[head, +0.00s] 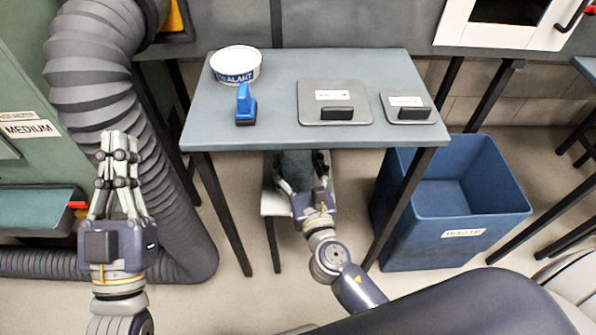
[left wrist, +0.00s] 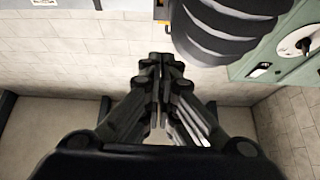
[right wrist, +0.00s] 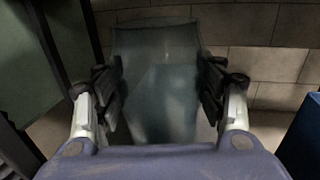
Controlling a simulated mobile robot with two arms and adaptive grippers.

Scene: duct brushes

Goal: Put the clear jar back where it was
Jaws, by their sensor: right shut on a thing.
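The clear jar (right wrist: 158,90) is a see-through, grey-tinted vessel that fills the middle of the right wrist view. My right gripper (right wrist: 160,88) is shut on it, one finger on each side. In the head view the jar (head: 295,168) shows under the front edge of the table, partly hidden by the tabletop, with my right gripper (head: 299,170) around it. My left gripper (head: 119,143) is raised at the left, empty, with its fingertips together; it looks shut in the left wrist view (left wrist: 160,65) too.
On the table (head: 280,90) are a white sealant tub (head: 236,64), a blue-handled tool (head: 245,105) and two grey plates with handles, one large (head: 350,92) and one small (head: 396,101). A light low surface (head: 272,203) is below. A blue waste bin (head: 470,200) stands right; a ribbed duct (head: 100,75) left.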

